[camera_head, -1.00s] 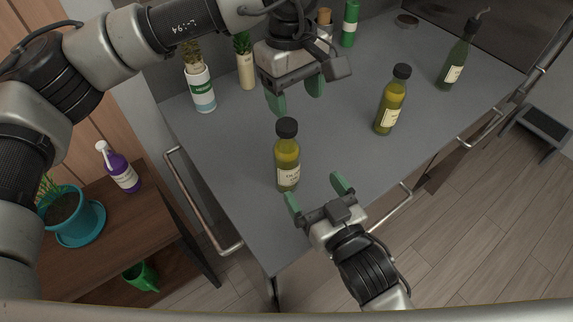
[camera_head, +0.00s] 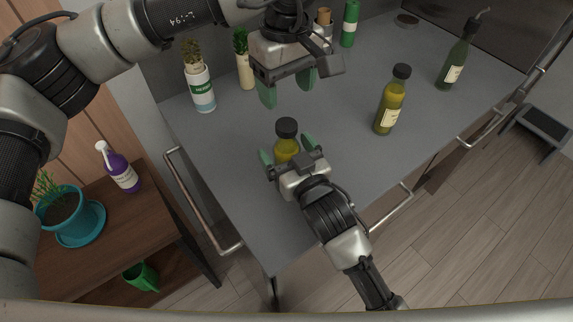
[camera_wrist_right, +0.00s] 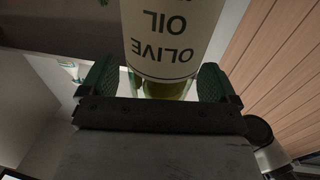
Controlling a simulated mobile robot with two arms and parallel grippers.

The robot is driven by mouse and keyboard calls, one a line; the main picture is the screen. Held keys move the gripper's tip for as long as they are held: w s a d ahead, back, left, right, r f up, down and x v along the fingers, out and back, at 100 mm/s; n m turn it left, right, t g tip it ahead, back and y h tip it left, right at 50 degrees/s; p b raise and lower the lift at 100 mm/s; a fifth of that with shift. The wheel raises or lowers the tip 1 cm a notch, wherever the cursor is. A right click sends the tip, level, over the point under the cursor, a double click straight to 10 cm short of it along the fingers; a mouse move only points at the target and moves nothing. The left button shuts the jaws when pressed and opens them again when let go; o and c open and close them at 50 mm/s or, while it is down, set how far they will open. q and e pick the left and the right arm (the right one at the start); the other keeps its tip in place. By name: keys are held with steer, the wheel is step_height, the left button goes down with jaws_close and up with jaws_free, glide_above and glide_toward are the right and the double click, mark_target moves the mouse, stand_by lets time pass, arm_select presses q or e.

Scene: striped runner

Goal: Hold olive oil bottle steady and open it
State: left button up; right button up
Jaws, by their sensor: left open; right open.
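The olive oil bottle (camera_head: 286,148) stands upright on the grey counter with its black cap on; its lower part is hidden behind my right gripper in the head view. In the right wrist view its label reading OLIVE OIL (camera_wrist_right: 168,40) shows between the fingers. My right gripper (camera_head: 287,152) is open, with one green finger on each side of the bottle; I cannot tell whether they touch it. My left gripper (camera_head: 288,90) is open and empty, above the counter and behind the bottle.
A second yellow-green bottle (camera_head: 390,105) and a dark bottle with a spout (camera_head: 457,60) stand to the right. A white herb container (camera_head: 201,90) and a green-topped jar (camera_head: 245,68) stand at the back left. A metal rail (camera_head: 200,205) runs along the counter's left edge.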

mark_target(287, 124)
jaws_close()
arm_select(q)
steer(key=m, duration=0.9)
steer(key=shift+m, duration=0.4)
steer(key=m, duration=0.3)
steer(key=shift+f+m, duration=0.1)
steer(key=shift+m, duration=0.2)
steer(key=shift+f, duration=3.95)
steer(key=c, duration=1)
